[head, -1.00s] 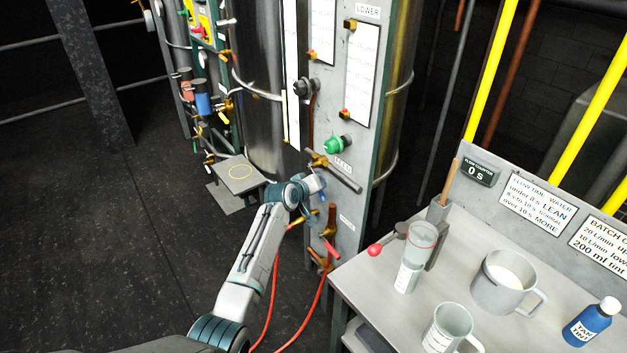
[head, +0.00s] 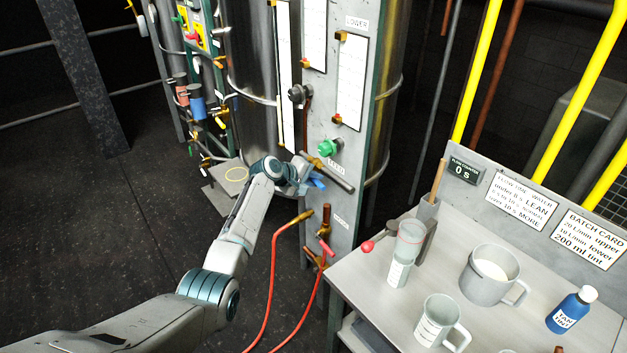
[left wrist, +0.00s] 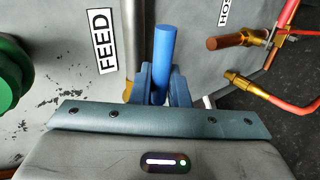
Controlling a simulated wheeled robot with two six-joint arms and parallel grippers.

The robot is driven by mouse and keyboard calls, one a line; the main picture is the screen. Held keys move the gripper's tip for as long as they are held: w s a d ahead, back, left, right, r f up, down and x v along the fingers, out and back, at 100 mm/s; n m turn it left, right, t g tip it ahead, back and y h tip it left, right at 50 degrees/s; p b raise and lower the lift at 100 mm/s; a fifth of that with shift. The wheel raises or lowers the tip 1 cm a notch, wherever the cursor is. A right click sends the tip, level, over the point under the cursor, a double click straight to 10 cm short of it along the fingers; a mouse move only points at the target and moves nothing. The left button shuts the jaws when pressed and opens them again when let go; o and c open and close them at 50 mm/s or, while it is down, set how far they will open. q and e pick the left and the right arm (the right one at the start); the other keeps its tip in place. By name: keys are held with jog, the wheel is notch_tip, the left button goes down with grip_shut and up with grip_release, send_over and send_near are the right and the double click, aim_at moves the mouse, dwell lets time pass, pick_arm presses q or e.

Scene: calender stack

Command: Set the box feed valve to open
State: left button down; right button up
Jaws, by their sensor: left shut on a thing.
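The feed valve is a brass fitting (head: 316,161) with a grey pipe stub (head: 342,181), by the FEED label (head: 336,166) on the grey panel. Its blue lever (head: 318,184) shows just under the stub. My left gripper (head: 305,181) reaches in from the left and is at this lever. In the left wrist view my left gripper (left wrist: 158,88) is shut on the blue lever (left wrist: 163,50), whose free end sticks out past the fingers. There the lever lies roughly parallel to the pipe (left wrist: 131,40) beside it. The valve's pivot is hidden. My right gripper is not in view.
A green knob (head: 328,147) sits just above the feed pipe. A bench (head: 390,320) with a measuring cylinder (head: 405,250), mugs and a tint bottle (head: 570,312) stands at right.

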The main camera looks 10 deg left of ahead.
pick_arm(q)
jog(key=shift+r, duration=0.1)
dwell(0.3)
jog(key=c, duration=1.5)
grip_release()
jog(key=shift+o, duration=0.2)
jog(key=b+v, duration=0.2)
jog(key=v, duration=0.8)
jog(key=shift+s+a, duration=0.25)
jog(key=shift+a, duration=0.05)
jog(key=shift+r, duration=0.1)
